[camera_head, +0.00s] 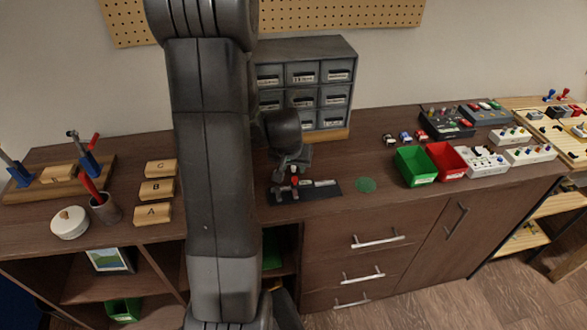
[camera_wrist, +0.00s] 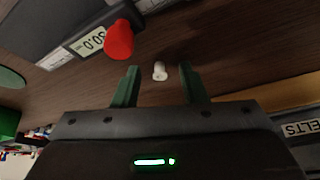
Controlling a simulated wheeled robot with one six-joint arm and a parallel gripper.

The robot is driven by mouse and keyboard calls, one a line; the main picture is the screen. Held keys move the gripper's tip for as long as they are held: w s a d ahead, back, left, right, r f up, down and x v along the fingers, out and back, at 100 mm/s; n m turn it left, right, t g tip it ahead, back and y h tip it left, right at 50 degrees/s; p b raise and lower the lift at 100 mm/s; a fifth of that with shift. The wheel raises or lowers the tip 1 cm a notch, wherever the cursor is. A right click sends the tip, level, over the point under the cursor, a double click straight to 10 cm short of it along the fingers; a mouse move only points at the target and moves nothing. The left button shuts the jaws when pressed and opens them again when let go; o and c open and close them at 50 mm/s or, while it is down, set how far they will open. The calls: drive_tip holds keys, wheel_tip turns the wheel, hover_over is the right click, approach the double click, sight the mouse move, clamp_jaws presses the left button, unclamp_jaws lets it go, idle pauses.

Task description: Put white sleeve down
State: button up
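The white sleeve (camera_wrist: 160,70) is a small pale piece near the dark brown wood surface in the wrist view. My gripper (camera_wrist: 159,78) has its two green fingers spread, with a visible gap on both sides of the sleeve. The sleeve appears between or just beyond the fingertips; I cannot tell whether it stands on the wood. I cannot make out the sleeve clearly there.
A red knob-like piece (camera_wrist: 119,40) stands close to the fingers. A grey drawer cabinet (camera_head: 305,82) is behind my gripper. A green disc (camera_head: 366,185) lies right of the mat, then a green bin (camera_head: 415,167) and a red bin (camera_head: 446,162). Lettered wooden blocks (camera_head: 155,190) are left.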

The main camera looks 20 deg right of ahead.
clamp_jaws()
drive_tip(key=shift+r, duration=0.15)
idle(0.4)
wheel_tip(320, 180, up, 10)
idle(0.3)
